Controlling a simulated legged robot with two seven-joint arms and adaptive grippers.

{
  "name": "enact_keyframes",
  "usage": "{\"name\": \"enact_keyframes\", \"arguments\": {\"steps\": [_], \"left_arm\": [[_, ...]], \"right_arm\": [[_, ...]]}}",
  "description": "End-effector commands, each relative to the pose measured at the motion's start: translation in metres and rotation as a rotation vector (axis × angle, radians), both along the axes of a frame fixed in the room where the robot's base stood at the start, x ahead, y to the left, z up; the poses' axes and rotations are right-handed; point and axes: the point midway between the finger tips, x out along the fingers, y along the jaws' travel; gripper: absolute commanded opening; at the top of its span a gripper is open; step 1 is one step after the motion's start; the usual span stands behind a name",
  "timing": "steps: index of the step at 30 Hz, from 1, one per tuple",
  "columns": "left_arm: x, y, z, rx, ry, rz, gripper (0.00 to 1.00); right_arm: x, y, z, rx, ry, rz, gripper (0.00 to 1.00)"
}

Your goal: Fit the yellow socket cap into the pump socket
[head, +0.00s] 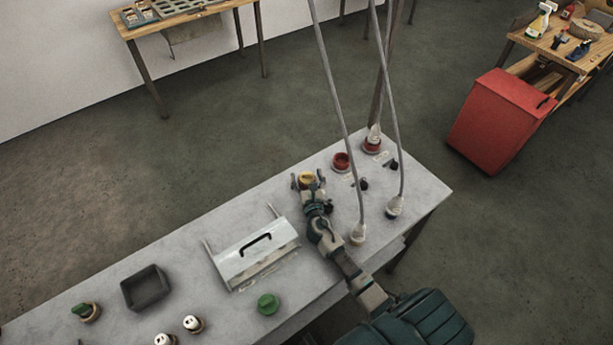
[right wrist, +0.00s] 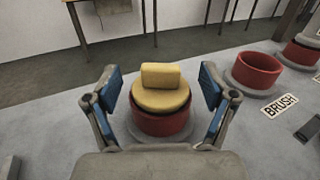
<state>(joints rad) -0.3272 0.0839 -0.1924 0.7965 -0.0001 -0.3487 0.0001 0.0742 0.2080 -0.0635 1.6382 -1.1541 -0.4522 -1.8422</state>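The yellow socket cap (right wrist: 161,88), a round disc with a block-shaped grip on top, sits upright at the mouth of a red ring socket (right wrist: 161,123). I cannot tell how deep it is in, and no label for this socket is visible. My right gripper (right wrist: 160,92) is open. Its blue-padded fingers stand left and right of the cap, with a gap on each side. In the head view the yellow cap (head: 306,177) shows between the fingers of the right gripper (head: 308,181). My left gripper is not in view.
An empty red socket (right wrist: 257,71) with a BRUSH label (right wrist: 280,105) stands to the right. Cables hang down to plugs (head: 358,235) beside my right arm. A white handled box (head: 250,264), a dark tray (head: 146,300) and a green cap (head: 268,304) are on the grey table.

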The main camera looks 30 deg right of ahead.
Motion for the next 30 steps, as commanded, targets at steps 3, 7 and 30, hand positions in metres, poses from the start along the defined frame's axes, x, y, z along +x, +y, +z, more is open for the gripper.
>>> {"name": "enact_keyframes", "arguments": {"steps": [3, 7, 30], "left_arm": [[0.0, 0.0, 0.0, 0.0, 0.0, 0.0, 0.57], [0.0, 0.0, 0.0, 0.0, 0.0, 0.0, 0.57], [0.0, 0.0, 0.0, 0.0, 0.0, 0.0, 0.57]], "right_arm": [[0.0, 0.0, -0.001, 0.0, 0.001, 0.0, 0.84], [-0.001, 0.001, -0.001, 0.001, 0.002, 0.0, 0.84], [-0.11, 0.042, -0.003, 0.001, 0.002, 0.0, 0.84]]}}
